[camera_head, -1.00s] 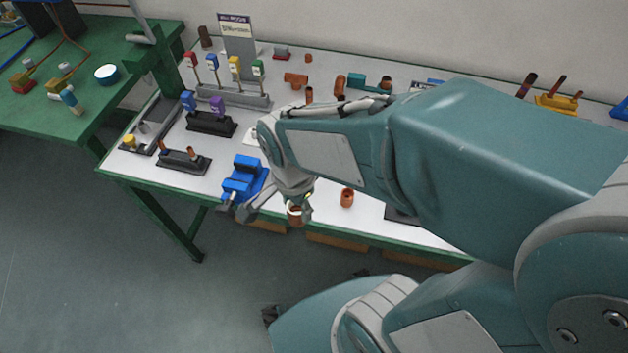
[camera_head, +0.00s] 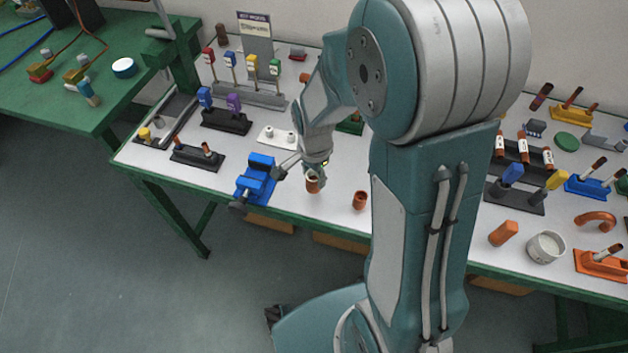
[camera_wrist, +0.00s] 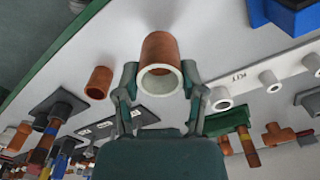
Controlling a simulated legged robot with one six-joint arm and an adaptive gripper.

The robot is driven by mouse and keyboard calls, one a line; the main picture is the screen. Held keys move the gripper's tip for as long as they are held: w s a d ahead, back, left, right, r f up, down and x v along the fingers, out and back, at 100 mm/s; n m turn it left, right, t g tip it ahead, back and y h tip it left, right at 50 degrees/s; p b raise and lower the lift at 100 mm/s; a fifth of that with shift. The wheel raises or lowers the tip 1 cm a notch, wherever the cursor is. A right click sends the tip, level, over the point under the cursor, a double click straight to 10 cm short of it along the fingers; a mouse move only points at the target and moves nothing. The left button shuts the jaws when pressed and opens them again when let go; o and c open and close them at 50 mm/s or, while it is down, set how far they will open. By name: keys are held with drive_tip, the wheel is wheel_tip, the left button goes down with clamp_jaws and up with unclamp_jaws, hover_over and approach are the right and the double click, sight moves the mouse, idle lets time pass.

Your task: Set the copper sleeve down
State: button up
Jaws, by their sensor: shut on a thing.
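The copper sleeve (camera_wrist: 160,54) is a short copper tube with a pale inner rim, held between the fingers of my gripper (camera_wrist: 160,88) in the wrist view. In the head view the sleeve (camera_head: 312,185) hangs below my gripper (camera_head: 314,172), over the front part of the white table top (camera_head: 232,182). It is right of the blue vise and left of another copper tube (camera_head: 360,201). I cannot tell whether its lower end touches the table. That other tube also shows in the wrist view (camera_wrist: 99,82), apart from the held one.
The blue vise (camera_head: 258,176) stands close to the left. A white stand with pegs (camera_head: 279,137) is behind it and shows in the wrist view (camera_wrist: 270,80). The green front table edge (camera_head: 290,217) is near. Bare white surface lies around the sleeve.

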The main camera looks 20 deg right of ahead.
sight(315, 179)
drive_tip(key=f, duration=0.1)
drive_tip(key=d+f, duration=0.1)
drive_tip(key=f, duration=0.1)
drive_tip(key=shift+w+d+f, duration=0.1)
drive_tip(key=shift+w+f, duration=0.05)
drive_tip(key=shift+f, duration=0.1)
drive_tip(key=shift+a, duration=0.25)
drive_tip(key=o, duration=1.1)
drive_tip(key=shift+a+f, duration=0.1)
drive_tip(key=shift+o, duration=0.2)
drive_tip(key=shift+d, duration=0.2)
